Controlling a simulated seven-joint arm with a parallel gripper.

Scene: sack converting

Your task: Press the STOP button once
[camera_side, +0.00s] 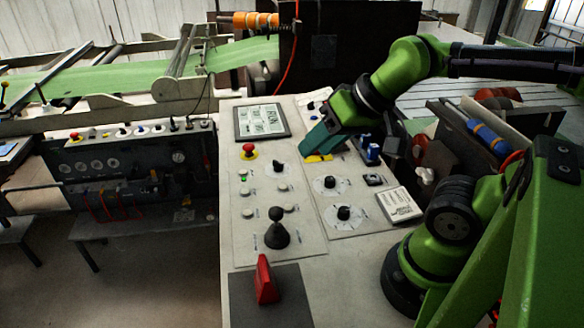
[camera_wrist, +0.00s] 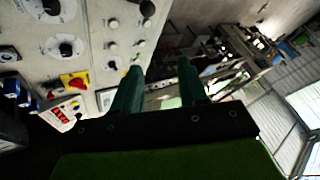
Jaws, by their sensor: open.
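I cannot read any label as STOP. My gripper (camera_side: 308,150) is over the panel's upper right part, to the right of the red mushroom button and apart from it. It hides part of a yellow plate (camera_side: 318,157). In the wrist view my gripper (camera_wrist: 160,68) has two teal fingers spread with nothing between them. Pale round buttons (camera_wrist: 112,45) show left of the fingers; the red mushroom button is not visible there.
Black knobs (camera_side: 277,168), a black joystick (camera_side: 277,230) and a screen (camera_side: 262,121) stand on the panel. A red-and-yellow switch (camera_wrist: 75,80) and red display (camera_wrist: 62,116) show in the wrist view. A red wedge-shaped handle (camera_side: 265,280) rises at the front. Blue parts (camera_side: 370,150) stand right of my gripper.

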